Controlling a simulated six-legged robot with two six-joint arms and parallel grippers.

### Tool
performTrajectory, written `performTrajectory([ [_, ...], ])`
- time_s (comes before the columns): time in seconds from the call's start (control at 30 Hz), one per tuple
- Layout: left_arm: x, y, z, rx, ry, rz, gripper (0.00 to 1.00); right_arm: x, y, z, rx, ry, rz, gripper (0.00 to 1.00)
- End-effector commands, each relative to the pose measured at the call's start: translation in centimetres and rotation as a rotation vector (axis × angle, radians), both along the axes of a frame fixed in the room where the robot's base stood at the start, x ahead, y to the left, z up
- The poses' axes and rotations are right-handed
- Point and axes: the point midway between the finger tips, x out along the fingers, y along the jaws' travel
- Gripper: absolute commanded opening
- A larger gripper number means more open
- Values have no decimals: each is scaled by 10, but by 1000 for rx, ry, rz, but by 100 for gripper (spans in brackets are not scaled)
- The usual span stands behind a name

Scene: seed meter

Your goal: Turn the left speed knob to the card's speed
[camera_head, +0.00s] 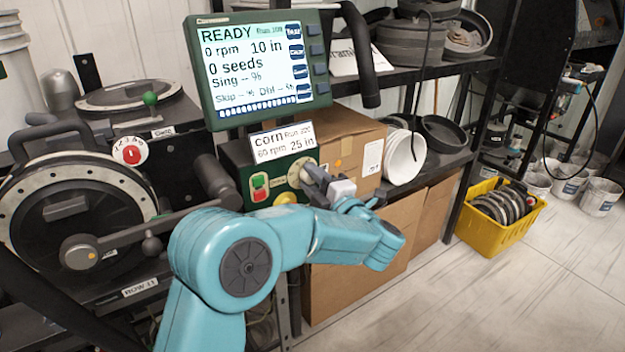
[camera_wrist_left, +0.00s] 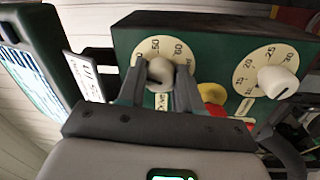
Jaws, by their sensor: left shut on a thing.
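The left speed knob (camera_wrist_left: 160,72) is pale and round, on a cream dial marked 50 and 60, with a "Drive" label below. My left gripper (camera_wrist_left: 160,80) has a dark finger on each side of it and is shut on it. The knob's pointer is hidden. In the head view, my left gripper (camera_head: 310,178) is at the front of the green control box (camera_head: 233,157) and hides most of the dial. The card (camera_head: 283,143) reads corn, 60 rpm, 25 in. The monitor (camera_head: 258,70) reads READY, 0 rpm, 10 in, 0 seeds. My right gripper is not in view.
A second white knob (camera_wrist_left: 278,82) with its own dial is right of the left one in the wrist view. A cardboard box (camera_head: 350,140) stands behind. A yellow crate (camera_head: 495,235) is on the floor.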

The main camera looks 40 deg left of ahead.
Motion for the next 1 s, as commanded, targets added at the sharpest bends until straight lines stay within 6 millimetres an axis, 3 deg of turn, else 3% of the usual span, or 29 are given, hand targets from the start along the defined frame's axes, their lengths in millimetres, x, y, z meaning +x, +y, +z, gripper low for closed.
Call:
performTrajectory([
  [0.47,0,-1,2,174,421,-6,4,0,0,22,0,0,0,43],
  [1.0,-1,-1,3,371,897,-8,4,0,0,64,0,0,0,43],
])
